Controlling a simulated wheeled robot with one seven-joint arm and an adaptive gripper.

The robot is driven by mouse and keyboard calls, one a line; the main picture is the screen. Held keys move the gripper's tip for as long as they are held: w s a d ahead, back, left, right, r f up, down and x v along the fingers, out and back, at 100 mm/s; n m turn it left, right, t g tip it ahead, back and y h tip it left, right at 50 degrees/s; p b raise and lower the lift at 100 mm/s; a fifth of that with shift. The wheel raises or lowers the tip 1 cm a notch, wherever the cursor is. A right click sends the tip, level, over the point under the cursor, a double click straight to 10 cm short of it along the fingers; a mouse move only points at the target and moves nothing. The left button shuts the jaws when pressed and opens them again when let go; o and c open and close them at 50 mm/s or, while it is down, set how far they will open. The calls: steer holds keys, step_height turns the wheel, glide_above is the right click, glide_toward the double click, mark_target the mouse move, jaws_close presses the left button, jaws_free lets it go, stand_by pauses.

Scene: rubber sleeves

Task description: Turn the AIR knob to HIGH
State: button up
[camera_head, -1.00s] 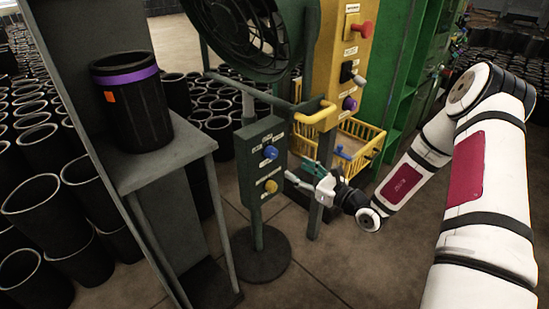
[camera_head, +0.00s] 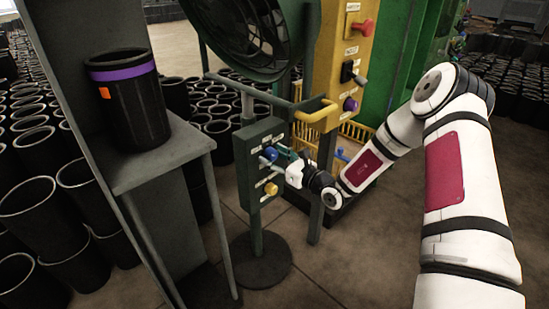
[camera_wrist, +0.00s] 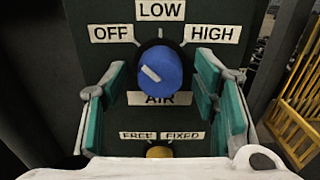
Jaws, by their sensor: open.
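The blue AIR knob (camera_wrist: 160,70) is on a dark green panel (camera_wrist: 85,75), with OFF at its upper left, LOW above and HIGH at its upper right. A white bar on its face slants toward the upper left, on the OFF side. My gripper (camera_wrist: 158,84) is open, its teal fingers on the left and right of the knob with gaps showing; I cannot tell how deep they reach. In the head view, the knob (camera_head: 271,154) is on the control box (camera_head: 243,163) and my gripper (camera_head: 283,159) is right against its front area.
A yellow knob (camera_head: 271,188) is just below, labelled FREE and FIXED. A yellow post (camera_head: 340,60) with other controls and a yellow handle (camera_head: 316,114) stands behind at right. A small table (camera_head: 170,165) with a black sleeve (camera_head: 130,105) is at left.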

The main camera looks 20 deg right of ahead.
steer(key=c, duration=1.2)
steer(key=shift+o, duration=0.2)
steer(key=shift+m+p, duration=0.4)
steer(key=shift+p, duration=0.1)
steer(key=m+p, duration=0.3)
steer(key=shift+r, duration=0.15)
steer(key=m+p, duration=0.4)
steer(key=m, duration=0.1)
steer(key=shift+s, duration=0.1)
steer(key=m+p, duration=0.1)
steer(key=m, duration=0.3)
steer(key=shift+m+p, duration=0.35)
steer(key=shift+m, duration=0.05)
steer(key=m+p, duration=0.1)
steer(key=m, duration=0.3)
steer(key=shift+m, duration=0.3)
